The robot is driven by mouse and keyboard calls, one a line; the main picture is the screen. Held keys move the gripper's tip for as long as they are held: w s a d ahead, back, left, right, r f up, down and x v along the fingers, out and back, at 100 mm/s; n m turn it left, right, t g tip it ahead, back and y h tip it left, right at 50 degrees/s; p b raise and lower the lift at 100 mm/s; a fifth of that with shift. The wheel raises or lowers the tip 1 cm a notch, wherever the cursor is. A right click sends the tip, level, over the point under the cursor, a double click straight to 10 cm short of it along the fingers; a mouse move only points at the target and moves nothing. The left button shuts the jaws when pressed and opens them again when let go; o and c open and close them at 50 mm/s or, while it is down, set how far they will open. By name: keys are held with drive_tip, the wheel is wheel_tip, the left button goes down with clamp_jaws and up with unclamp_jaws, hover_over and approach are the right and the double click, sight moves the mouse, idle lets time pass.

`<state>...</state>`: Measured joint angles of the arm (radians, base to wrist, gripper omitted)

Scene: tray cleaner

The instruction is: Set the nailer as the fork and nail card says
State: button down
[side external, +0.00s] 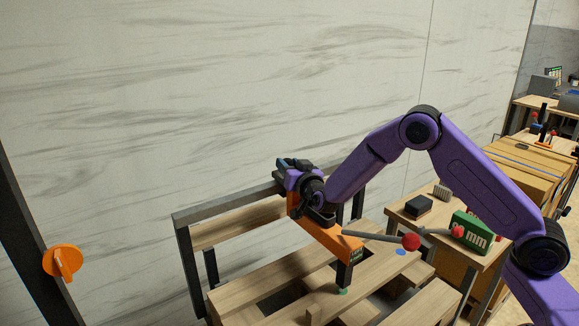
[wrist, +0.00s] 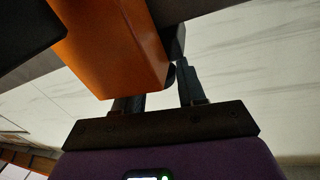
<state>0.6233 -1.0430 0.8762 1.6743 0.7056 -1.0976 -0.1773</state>
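The nailer is an orange body (side external: 332,237) with a dark leg at its lower end, standing over the wooden frame. A grey lever with a red ball (side external: 411,242) sticks out to its right. My gripper (side external: 318,212) is at the upper part of the orange body. In the wrist view the orange body (wrist: 115,45) fills the upper left, in front of my fingers (wrist: 155,85). The fingers are apart, with a dark part beside the right one. Their tips are partly hidden, so any grip is unclear. I cannot make out a fork and nail card.
A wooden slatted frame (side external: 235,303) lies below, with green and blue spots on its boards. An orange knob (side external: 61,261) sits on a dark post at left.

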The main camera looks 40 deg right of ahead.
drive_tip(key=a, duration=2.6)
drive_tip(key=shift+s+r, duration=0.1)
drive_tip(key=c, duration=0.7)
unclamp_jaws()
drive_tip(key=shift+a, duration=0.1)
drive_tip(key=shift+d, duration=0.2)
drive_tip(key=s+a, duration=0.1)
drive_tip(key=s, duration=0.4)
drive_tip(key=s+a, duration=0.1)
drive_tip(key=s, duration=0.5)
drive_tip(key=s+a, duration=0.1)
drive_tip(key=s, duration=0.5)
drive_tip(key=shift+a, duration=0.2)
